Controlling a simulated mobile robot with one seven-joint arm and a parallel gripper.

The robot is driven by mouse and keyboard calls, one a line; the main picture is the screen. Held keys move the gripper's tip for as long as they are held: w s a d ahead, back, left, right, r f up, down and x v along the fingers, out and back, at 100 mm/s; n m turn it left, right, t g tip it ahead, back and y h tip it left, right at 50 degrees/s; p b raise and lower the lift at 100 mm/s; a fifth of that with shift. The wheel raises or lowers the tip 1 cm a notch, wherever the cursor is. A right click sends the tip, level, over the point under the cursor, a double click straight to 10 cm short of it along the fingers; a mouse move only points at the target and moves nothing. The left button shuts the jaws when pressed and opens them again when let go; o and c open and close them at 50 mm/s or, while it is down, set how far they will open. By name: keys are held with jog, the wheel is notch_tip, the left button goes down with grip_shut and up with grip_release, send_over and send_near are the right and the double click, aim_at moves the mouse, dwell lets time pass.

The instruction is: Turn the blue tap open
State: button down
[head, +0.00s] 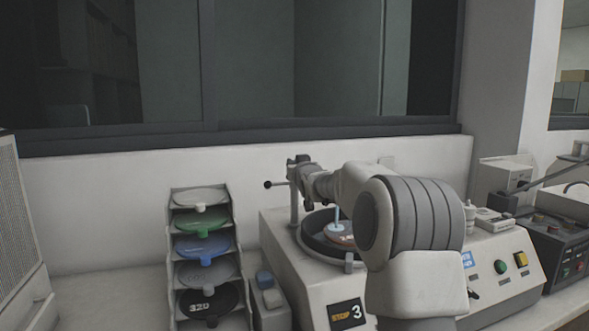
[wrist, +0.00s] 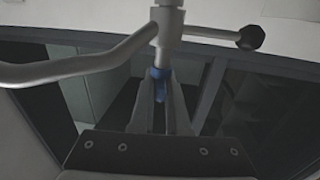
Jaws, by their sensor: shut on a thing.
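The blue tap (wrist: 161,74) shows in the wrist view as a small blue piece below a grey metal post (wrist: 168,45). My gripper (wrist: 161,100) is shut on it, with one finger on each side. The fingers hide part of the tap. In the head view my gripper (head: 301,165) is at the top of the post (head: 293,205) beside the machine's round bowl, and the blue of the tap cannot be made out there. A pale blue upright streak (head: 338,217) stands over the disc in the bowl; I cannot tell whether it is water.
A curved pipe (wrist: 85,66) and a rod with a black knob (wrist: 250,38) leave the post close to my fingers. A rack of coloured discs (head: 202,247) stands left of the machine (head: 285,245). A control panel (head: 505,265) is at right. A wall and window are behind.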

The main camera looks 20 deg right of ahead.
jog(key=shift+n+y+p, duration=0.8)
jog(key=shift+y+p, duration=0.3)
jog(key=shift+y, duration=0.2)
jog(key=c, duration=0.9)
grip_release()
jog(key=s, duration=1.7)
jog(key=shift+s, duration=0.2)
jog(key=shift+d+p, duration=0.15)
jog(key=shift+p, duration=0.25)
